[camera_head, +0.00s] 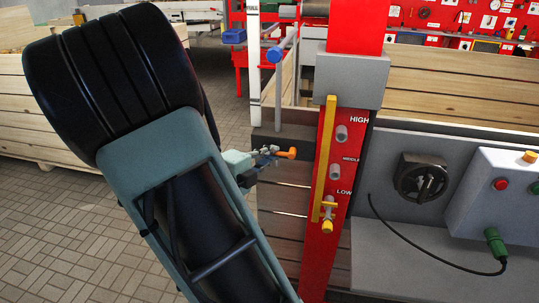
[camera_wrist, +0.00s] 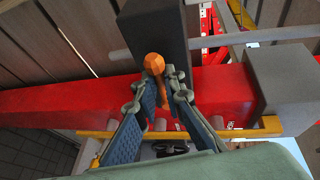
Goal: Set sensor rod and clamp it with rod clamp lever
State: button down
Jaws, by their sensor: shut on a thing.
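The orange rod clamp lever (camera_head: 286,152) sticks out beside the red post (camera_head: 326,160). In the wrist view its round orange knob (camera_wrist: 154,64) stands beyond my fingertips, and its shaft passes between them. My gripper (camera_head: 266,158), also in the wrist view (camera_wrist: 164,98), is shut on this lever. A grey rod with a blue handle (camera_head: 284,42) stands upright left of the post, above a dark block (camera_head: 283,138). A yellow bar (camera_head: 326,150) lies along the post, its lower end at LOW. I cannot tell which of the two is the sensor rod.
The post carries grey pegs by HIGH, MIDDLE and LOW. To the right are a black rotary switch (camera_head: 421,178) and a control box (camera_head: 500,197) with a cable. Wooden crates (camera_head: 20,120) stand at the left. Tiled floor is clear at lower left.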

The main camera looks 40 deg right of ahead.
jog(key=shift+w+p, duration=0.1)
jog(key=shift+p, duration=0.4)
jog(key=f+n+h+p, duration=0.1)
jog(key=n+p, duration=0.1)
jog(key=f+n+h+p, duration=0.1)
jog(key=n+p, duration=0.1)
jog(key=p, duration=0.1)
jog(key=s+f+n+t+h+p, duration=0.1)
jog(key=n+p, duration=0.2)
jog(key=shift+d+f, duration=0.3)
jog(key=shift+f, duration=0.1)
jog(key=shift+s+d+f+n+t+h+p, duration=0.2)
jog(key=shift+s+d+f+n+t, duration=0.3)
jog(key=shift+n, duration=1.05)
jog(key=shift+s+d+f+n+t+h+p, duration=0.1)
jog(key=shift+s+d+f+n+t+h, duration=0.2)
jog(key=shift+n+t, duration=0.85)
jog(key=shift+s+d+f+n+t+h+p, duration=0.15)
jog(key=shift+s+d+f+n+h, duration=0.2)
jog(key=shift+n, duration=1.65)
jog(key=shift+s+a+f, duration=0.1)
jog(key=c, duration=2)
grip_release()
jog(key=shift+c, duration=0.2)
